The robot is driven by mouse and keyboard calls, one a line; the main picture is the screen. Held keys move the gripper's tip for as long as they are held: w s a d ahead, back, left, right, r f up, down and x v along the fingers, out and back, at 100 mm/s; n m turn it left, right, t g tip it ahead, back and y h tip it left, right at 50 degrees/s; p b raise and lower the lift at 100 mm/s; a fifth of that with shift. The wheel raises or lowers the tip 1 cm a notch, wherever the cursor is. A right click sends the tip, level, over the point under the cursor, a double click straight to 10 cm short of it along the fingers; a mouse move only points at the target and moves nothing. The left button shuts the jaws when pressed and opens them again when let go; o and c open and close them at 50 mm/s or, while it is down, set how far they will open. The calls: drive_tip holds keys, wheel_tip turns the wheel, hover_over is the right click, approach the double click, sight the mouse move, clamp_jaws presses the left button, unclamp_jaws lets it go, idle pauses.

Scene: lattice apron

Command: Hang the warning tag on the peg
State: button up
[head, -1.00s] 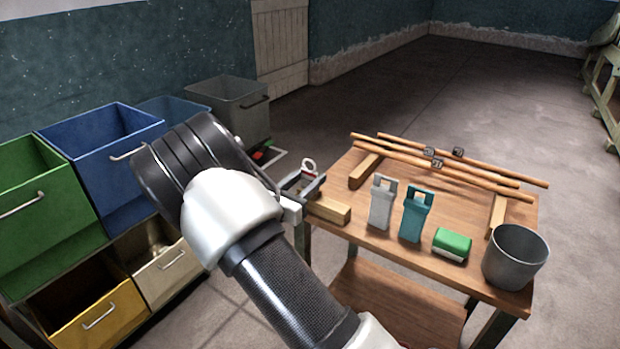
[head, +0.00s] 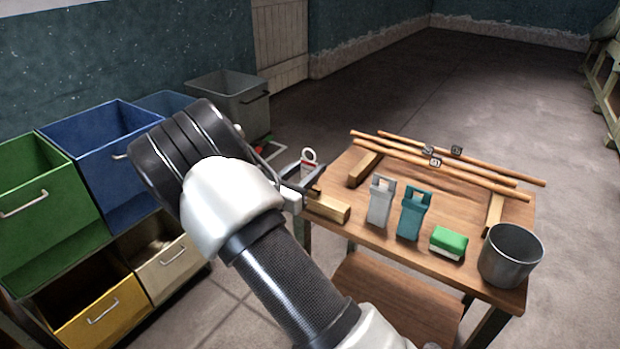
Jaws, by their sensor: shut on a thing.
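My arm and wrist cover much of the left centre. I cannot make out a peg for the tag in this view.
The wooden table (head: 400,255) holds several dowels (head: 440,160) on blocks, a grey holder (head: 380,203), a teal holder (head: 413,215), a green and white block (head: 448,243) and a metal bucket (head: 511,255). Coloured bins (head: 95,165) stand left. Open floor lies behind.

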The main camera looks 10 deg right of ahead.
drive_tip(key=p+v, duration=0.1)
drive_tip(key=v, duration=0.7)
drive_tip(key=shift+p, duration=0.3)
idle(0.3)
